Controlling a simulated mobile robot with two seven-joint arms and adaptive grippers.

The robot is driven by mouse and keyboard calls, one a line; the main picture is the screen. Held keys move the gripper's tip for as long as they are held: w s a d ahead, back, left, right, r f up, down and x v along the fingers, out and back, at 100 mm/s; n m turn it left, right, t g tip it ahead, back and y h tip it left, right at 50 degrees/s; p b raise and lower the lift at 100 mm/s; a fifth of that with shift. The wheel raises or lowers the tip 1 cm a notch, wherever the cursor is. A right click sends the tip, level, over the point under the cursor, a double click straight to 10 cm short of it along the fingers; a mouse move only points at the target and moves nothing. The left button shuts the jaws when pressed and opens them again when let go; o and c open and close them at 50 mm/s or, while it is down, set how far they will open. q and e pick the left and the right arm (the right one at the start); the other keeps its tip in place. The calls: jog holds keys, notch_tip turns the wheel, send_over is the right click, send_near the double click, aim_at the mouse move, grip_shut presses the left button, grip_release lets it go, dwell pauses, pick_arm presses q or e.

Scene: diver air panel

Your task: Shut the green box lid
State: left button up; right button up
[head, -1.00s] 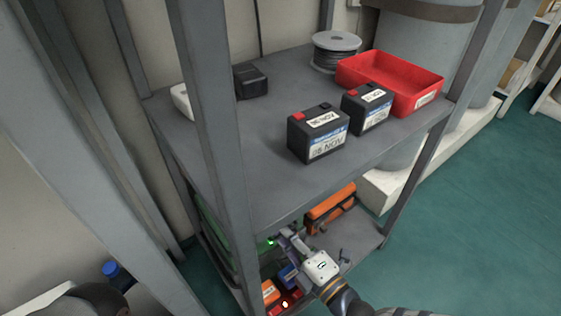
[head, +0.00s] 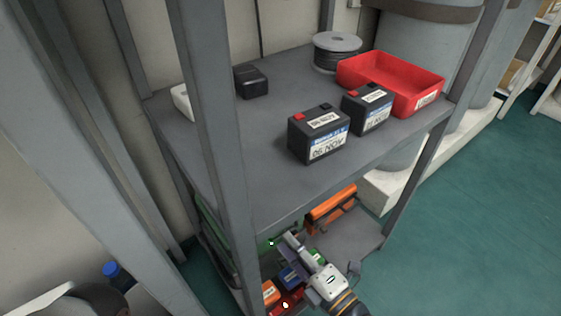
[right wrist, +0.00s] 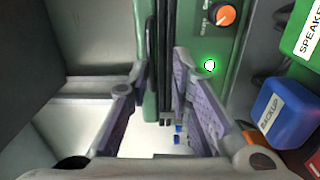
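The green box stands on the lower shelf, mostly hidden behind a post in the head view. Its green panel (right wrist: 205,42) shows in the right wrist view with an orange knob (right wrist: 222,15) and a lit green light (right wrist: 210,66). A green edge (right wrist: 149,60) with black strips beside it, apparently the lid's, runs upright left of the panel. My right gripper (right wrist: 160,72) is open, its purple-padded fingers on either side of that edge; I cannot tell whether they touch it. The right gripper (head: 287,243) also shows in the head view, reaching into the lower shelf. My left gripper is not in view.
A blue block (right wrist: 283,110) labelled BACKUP sits close right of my gripper. An orange case (head: 331,205) lies behind on the lower shelf. The upper shelf (head: 240,170) overhangs, carrying two batteries, a red tray (head: 385,80) and a cable spool (head: 337,52). Posts stand at the corners.

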jog(key=v, duration=0.9)
jog(key=shift+s+d+r, duration=0.2)
jog(key=shift+s+r, duration=0.05)
jog(key=shift+r, duration=0.1)
